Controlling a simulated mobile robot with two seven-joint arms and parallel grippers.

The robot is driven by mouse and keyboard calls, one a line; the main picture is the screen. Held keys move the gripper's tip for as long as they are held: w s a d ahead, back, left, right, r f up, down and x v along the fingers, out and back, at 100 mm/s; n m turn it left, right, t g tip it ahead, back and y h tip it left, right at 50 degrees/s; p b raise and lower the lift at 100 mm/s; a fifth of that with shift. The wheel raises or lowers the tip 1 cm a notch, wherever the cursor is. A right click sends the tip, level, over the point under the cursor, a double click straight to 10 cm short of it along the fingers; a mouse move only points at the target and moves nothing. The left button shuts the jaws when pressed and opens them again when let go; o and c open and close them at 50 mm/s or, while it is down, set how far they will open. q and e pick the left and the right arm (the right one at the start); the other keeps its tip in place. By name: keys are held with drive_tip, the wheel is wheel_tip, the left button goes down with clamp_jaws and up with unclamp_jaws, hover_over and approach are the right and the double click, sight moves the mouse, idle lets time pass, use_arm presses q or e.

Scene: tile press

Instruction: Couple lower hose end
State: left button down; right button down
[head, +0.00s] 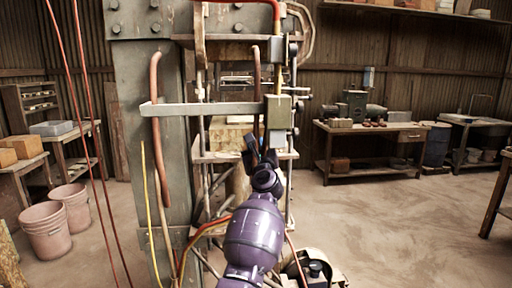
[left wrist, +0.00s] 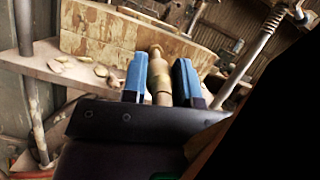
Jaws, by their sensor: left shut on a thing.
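My left gripper (head: 258,150) is in the middle of the head view, at the end of my purple arm, below a horizontal metal bar on the press. In the left wrist view its two blue fingers (left wrist: 160,72) are shut on a brass hose end (left wrist: 157,62), whose rounded tip points away from the wrist. A brown hose (head: 256,75) hangs down toward the gripper. A pale valve block (head: 278,112) stands just above and right of the gripper, apart from it in the picture. The fitting that takes the hose end cannot be made out. My right gripper is not in view.
The press column (head: 152,75) stands left of the gripper, with another brown hose (head: 155,120) and the horizontal bar (head: 205,109) in front. A wooden block (head: 230,132) sits behind. Buckets (head: 45,232) stand at left; the floor at right is open.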

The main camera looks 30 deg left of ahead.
sight(255, 144)
use_arm(q)
drive_tip(key=shift+w+a+f+b, duration=0.15)
drive_tip(key=shift+w+a+b, duration=0.15)
drive_tip(key=shift+w+a, duration=0.3)
drive_tip(key=shift+w+a+f+b, duration=0.1)
drive_tip(key=shift+w+a+b, duration=0.2)
drive_tip(key=shift+w, duration=0.35)
drive_tip(key=shift+s+r, duration=0.1)
drive_tip(key=shift+r, duration=0.3)
drive_tip(key=c, duration=1.3)
unclamp_jaws()
drive_tip(key=shift+c, duration=0.2)
drive_tip(key=o, duration=0.5)
drive_tip(key=shift+w+a+f, duration=0.15)
drive_tip(key=shift+w, duration=0.05)
drive_tip(key=shift+c, duration=0.2)
drive_tip(key=shift+s, duration=0.1)
drive_tip(key=shift+s+d+f, duration=0.15)
drive_tip(key=shift+s+d, duration=0.15)
drive_tip(key=shift+d, duration=0.1)
drive_tip(key=p+v, duration=0.1)
drive_tip(key=v, duration=0.8)
drive_tip(key=shift+s+d, duration=0.2)
drive_tip(key=shift+s, duration=0.15)
drive_tip(key=shift+f, duration=0.15)
